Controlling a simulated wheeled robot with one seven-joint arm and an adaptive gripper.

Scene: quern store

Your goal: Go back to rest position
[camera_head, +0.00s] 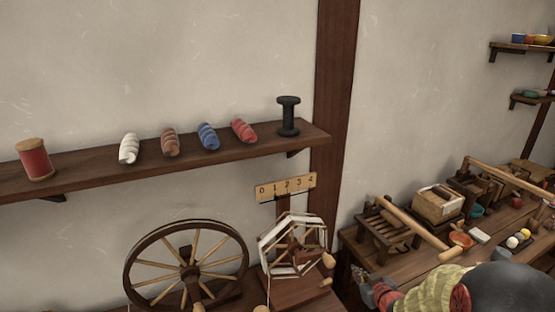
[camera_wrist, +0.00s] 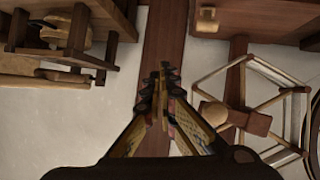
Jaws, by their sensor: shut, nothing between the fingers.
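My gripper (camera_wrist: 166,72) is shut and empty, its fingers together in the middle of the wrist view. In the head view my gripper (camera_head: 362,280) is low at the right of centre, in front of the left end of the workbench (camera_head: 370,257). Part of my arm fills the lower right corner and hides some of the bench. In the wrist view a yarn winder (camera_wrist: 270,98) with a wooden knob is to the right of the fingers, apart from them.
A wall shelf (camera_head: 90,172) holds a red spool (camera_head: 34,160), several yarn twists (camera_head: 207,136) and a black spool (camera_head: 288,116). A spinning wheel (camera_head: 188,272) and the winder (camera_head: 292,246) stand below it. Wooden tools and a box (camera_head: 438,205) crowd the bench.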

